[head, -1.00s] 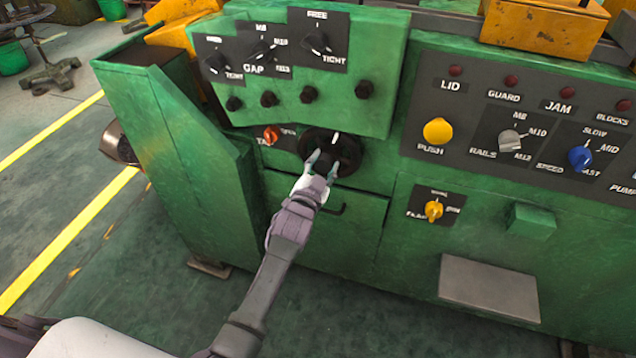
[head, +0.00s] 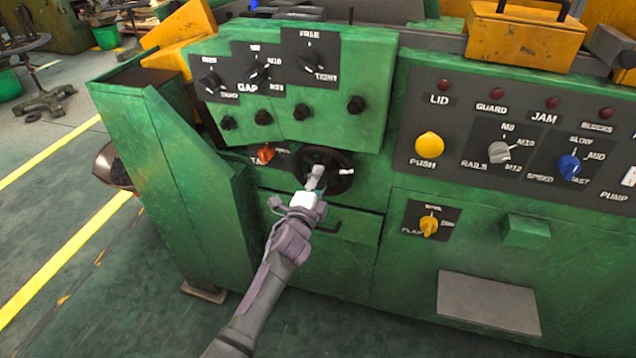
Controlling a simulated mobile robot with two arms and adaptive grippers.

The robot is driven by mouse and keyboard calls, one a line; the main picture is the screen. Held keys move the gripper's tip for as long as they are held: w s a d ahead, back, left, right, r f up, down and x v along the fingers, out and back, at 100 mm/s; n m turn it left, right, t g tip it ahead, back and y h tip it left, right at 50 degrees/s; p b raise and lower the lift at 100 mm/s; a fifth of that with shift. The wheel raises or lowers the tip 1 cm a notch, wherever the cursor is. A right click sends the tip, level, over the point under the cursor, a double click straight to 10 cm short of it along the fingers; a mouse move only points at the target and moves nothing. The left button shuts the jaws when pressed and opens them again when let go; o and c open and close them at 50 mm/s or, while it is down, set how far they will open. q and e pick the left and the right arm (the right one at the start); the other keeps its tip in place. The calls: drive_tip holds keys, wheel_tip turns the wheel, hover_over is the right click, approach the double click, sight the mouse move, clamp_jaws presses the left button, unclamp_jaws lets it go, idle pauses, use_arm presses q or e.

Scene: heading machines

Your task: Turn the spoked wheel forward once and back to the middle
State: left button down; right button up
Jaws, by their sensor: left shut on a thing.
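The spoked wheel (head: 338,160) is black and round, set in the green machine front below the knob panel. A white mark on it points to the right. My left gripper (head: 317,178) comes up from below and is shut on the wheel at its lower left part. The fingers hide some of the wheel, so I cannot tell whether they hold rim or spoke. My right gripper is not in view.
An orange-red switch (head: 265,154) sits close left of the wheel. Several black knobs are on the panel (head: 370,130) above. A drawer-like front with a dark handle (head: 330,228) is below. A yellow push button (head: 429,145) is to the right.

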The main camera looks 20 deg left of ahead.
use_arm(q)
drive_tip(key=m, duration=0.4)
drive_tip(key=shift+m, duration=0.3)
drive_tip(key=m, duration=0.4)
drive_tip(key=shift+f, duration=0.1)
drive_tip(key=shift+m, duration=0.3)
drive_tip(key=c, duration=0.6)
unclamp_jaws()
drive_tip(key=s, duration=1.2)
drive_tip(key=shift+a, duration=0.2)
